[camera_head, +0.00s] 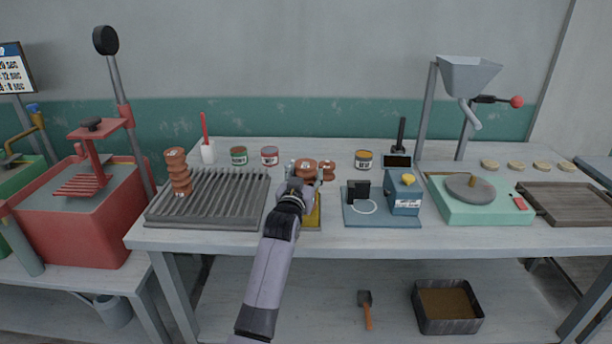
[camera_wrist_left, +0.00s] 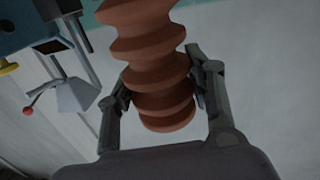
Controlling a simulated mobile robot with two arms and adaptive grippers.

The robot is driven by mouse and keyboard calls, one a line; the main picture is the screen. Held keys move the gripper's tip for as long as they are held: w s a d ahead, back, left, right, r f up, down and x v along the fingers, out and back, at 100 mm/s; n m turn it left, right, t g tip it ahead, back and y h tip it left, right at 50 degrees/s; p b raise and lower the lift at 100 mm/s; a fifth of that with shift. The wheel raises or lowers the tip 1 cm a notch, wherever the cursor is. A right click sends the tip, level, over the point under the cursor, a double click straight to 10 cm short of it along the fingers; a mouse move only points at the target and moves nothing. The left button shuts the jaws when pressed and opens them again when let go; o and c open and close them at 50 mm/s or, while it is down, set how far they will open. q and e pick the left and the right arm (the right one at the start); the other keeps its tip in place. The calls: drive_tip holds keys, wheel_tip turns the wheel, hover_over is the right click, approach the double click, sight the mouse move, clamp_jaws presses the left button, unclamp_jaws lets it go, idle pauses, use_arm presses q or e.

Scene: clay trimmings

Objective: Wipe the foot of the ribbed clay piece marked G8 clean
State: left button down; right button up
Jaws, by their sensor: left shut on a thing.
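My left gripper (camera_head: 308,182) is shut on a ribbed reddish-brown clay piece (camera_head: 306,168) near the middle of the table. In the left wrist view the ribbed clay piece (camera_wrist_left: 148,55) sits between the two fingers (camera_wrist_left: 160,92), with one end a little past them. A yellow pad (camera_head: 313,216) lies on the table, partly hidden behind my wrist. Another ribbed clay piece (camera_head: 178,170) stands upright on the slatted grey rack (camera_head: 225,212) at the left. No G8 mark is readable on either piece. My right gripper is not in view.
Glaze tins (camera_head: 238,156) and a white cup (camera_head: 208,153) with a red-handled tool stand behind the rack. A blue device (camera_head: 404,198) and a green wheel unit (camera_head: 490,212) stand to the right. A red press (camera_head: 80,215) is at the far left.

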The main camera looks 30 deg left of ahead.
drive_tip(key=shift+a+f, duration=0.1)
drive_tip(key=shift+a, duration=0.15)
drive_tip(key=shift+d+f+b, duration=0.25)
drive_tip(key=shift+b, duration=0.1)
idle(0.9)
